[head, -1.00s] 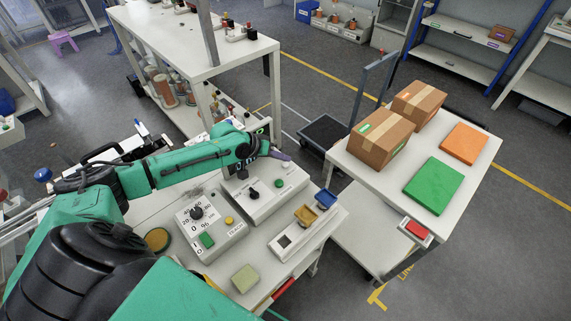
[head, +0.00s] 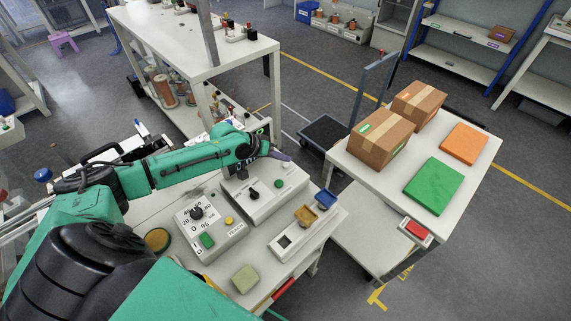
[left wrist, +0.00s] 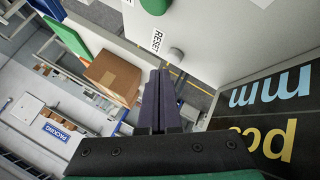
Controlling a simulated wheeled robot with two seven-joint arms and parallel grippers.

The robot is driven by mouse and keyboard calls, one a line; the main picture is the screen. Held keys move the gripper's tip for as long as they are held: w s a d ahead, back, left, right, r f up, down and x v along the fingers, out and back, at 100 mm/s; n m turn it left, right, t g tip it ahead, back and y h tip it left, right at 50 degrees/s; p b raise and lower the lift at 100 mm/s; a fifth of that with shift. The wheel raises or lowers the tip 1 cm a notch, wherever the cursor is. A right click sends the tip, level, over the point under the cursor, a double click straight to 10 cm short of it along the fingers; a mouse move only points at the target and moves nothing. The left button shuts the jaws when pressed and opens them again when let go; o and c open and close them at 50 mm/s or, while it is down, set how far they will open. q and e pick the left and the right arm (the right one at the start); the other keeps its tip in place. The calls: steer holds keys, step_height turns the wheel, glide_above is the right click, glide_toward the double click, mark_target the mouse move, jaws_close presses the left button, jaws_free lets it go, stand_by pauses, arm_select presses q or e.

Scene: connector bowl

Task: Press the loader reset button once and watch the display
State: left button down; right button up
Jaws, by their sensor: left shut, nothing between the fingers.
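My left gripper (head: 281,155) reaches over the back of the loader panel (head: 262,205) and its fingers are shut and empty. In the left wrist view the closed fingertips (left wrist: 160,74) are close to a grey round button (left wrist: 176,54) beside a "RESET" label (left wrist: 157,42). I cannot tell whether they touch it. The dark display (left wrist: 265,115) stands to the right there, with blue "mm" and yellow "pcs" lettering; its digits are out of view. In the head view my arm mostly hides the display. The panel also has a green button (head: 279,183) and a black knob (head: 253,195). My right gripper is not in view.
A dial box (head: 210,225) with a green and a yellow button stands left of the panel. A tray with yellow and blue pieces (head: 305,214) lies in front. A side table (head: 382,190) at right holds cardboard boxes (head: 379,138) and flat green and orange blocks.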

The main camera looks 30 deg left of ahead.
mark_target(282, 168)
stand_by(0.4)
arm_select(q)
steer(key=shift+f, duration=0.4)
steer(key=shift+f+b, duration=0.4)
steer(key=shift+f, duration=0.15)
stand_by(0.6)
steer(key=shift+r+p, duration=0.95)
steer(key=shift+p, duration=0.05)
step_height(282, 168, up, 5)
steer(key=p, duration=0.5)
